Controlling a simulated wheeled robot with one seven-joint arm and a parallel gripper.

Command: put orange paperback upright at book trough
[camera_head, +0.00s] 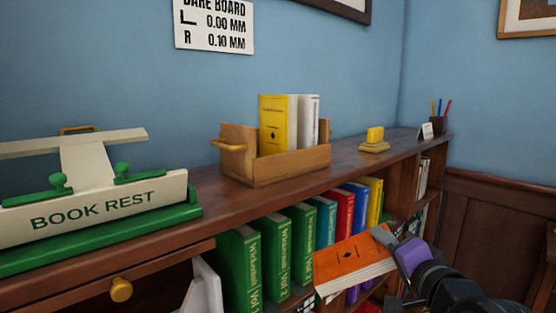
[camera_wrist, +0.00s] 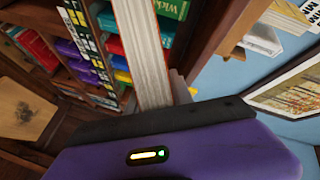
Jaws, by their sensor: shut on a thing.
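The orange paperback (camera_head: 349,261) is in my gripper (camera_head: 388,240), held tilted by its right end in front of the bookcase shelf. In the wrist view its pale page block (camera_wrist: 142,50) runs up from my gripper (camera_wrist: 155,118), which is shut on it. The book trough (camera_head: 290,165) is a wooden box with a brass handle, standing on the bookcase top. It holds a yellow book (camera_head: 273,125) and a white book (camera_head: 307,123), both upright. The paperback is below and in front of the trough, apart from it.
A green and cream book rest (camera_head: 100,208) stands at the left on the bookcase top (camera_head: 220,210). A yellow block (camera_head: 375,135) on a small stand and a pencil cup (camera_head: 439,125) are at the right. Green volumes (camera_head: 238,268) and other books fill the shelf below.

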